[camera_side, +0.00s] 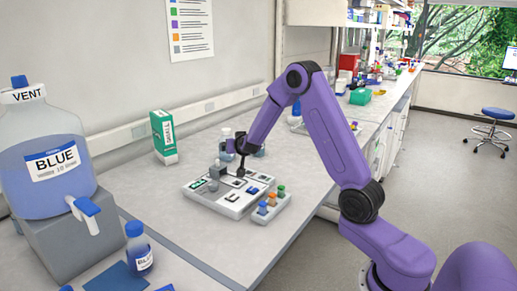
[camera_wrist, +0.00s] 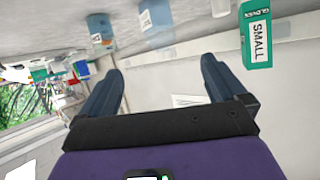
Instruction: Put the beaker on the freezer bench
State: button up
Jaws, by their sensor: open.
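My gripper (camera_side: 240,168) is low over the grey and white instrument tray (camera_side: 228,205) on the bench in the side view. In the wrist view its two dark fingers stand wide apart, with nothing between the fingertips (camera_wrist: 160,72). I cannot pick out the beaker for certain. A small pale bluish vessel (camera_wrist: 158,22) shows beyond the fingers at the top of the wrist view, and its type is unclear. Small grey and white containers (camera_side: 226,136) stand close behind my gripper in the side view. No label marks a freezer bench legibly.
A large blue-filled VENT carboy (camera_side: 45,150) stands at the left, with a small blue-capped bottle (camera_side: 138,248) in front. A green and white SMALL box (camera_side: 163,137) stands near the wall. A rack of coloured caps (camera_side: 270,206) sits beside the tray. The bench between carboy and tray is clear.

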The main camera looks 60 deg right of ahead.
jog(key=s+d+m+g+h, duration=0.2)
jog(key=s+d+m+h, duration=0.15)
jog(key=d, duration=0.65)
jog(key=shift+n+h, duration=0.25)
jog(key=shift+a+f+x, duration=0.1)
jog(key=shift+f+x, duration=0.15)
jog(key=shift+x, duration=2.2)
jog(key=shift+a+f+x, duration=0.15)
jog(key=shift+f+x, duration=0.1)
jog(key=shift+x, duration=2.25)
jog(key=shift+a+f+x, duration=0.1)
jog(key=shift+f+x, duration=0.1)
jog(key=shift+x, duration=3.6)
jog(key=shift+w+a, duration=0.15)
jog(key=shift+c, duration=0.3)
jog(key=c, duration=1.7)
jog(key=s+a+r, duration=0.2)
jog(key=s+r, duration=0.2)
jog(key=s+a+r, duration=0.3)
jog(key=r, duration=0.1)
jog(key=s+a+r, duration=0.3)
jog(key=s+r, duration=0.1)
jog(key=r, duration=0.1)
jog(key=shift+s+r, duration=0.1)
jog(key=shift+s, duration=0.2)
